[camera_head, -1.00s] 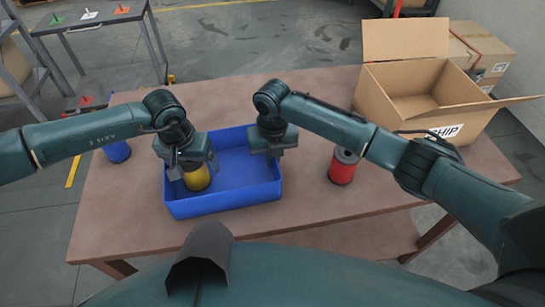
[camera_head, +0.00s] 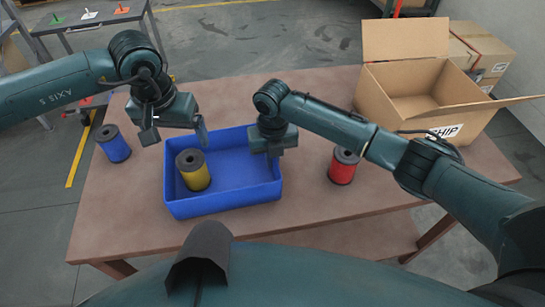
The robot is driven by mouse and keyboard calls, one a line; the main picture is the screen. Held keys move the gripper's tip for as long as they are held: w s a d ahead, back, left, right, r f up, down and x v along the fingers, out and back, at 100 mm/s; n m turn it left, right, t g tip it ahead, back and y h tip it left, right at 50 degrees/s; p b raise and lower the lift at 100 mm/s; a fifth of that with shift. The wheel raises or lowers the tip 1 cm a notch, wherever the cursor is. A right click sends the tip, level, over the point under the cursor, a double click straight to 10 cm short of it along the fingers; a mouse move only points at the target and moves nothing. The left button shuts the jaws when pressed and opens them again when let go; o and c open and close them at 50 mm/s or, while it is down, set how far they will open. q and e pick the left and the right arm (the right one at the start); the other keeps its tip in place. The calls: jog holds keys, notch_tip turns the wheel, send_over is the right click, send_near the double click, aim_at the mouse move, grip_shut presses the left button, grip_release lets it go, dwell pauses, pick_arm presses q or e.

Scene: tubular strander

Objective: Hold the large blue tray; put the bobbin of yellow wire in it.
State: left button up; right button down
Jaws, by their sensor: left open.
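The large blue tray (camera_head: 225,203) lies on the brown table. The bobbin of yellow wire (camera_head: 196,176) stands upright inside the tray, in its left part. My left gripper (camera_head: 174,138) is open and empty, raised above and behind the tray's back left corner, clear of the yellow bobbin. My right gripper (camera_head: 274,150) is at the tray's back right rim. Its fingertips are partly hidden by the gripper body and the rim, so I cannot see whether it grips the rim.
A bobbin of blue wire (camera_head: 114,145) stands at the table's left edge. A bobbin of red wire (camera_head: 342,167) stands right of the tray. An open cardboard box (camera_head: 400,105) stands at the back right. The brown table (camera_head: 130,210) is bare in front of the tray.

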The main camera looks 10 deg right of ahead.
pick_arm(q)
jog(key=shift+r, duration=0.15)
pick_arm(e)
jog(key=c, duration=1.5)
grip_release()
jog(key=shift+c, duration=0.2)
notch_tip(320, 180, up, 12)
pick_arm(q)
jog(key=shift+s, duration=0.15)
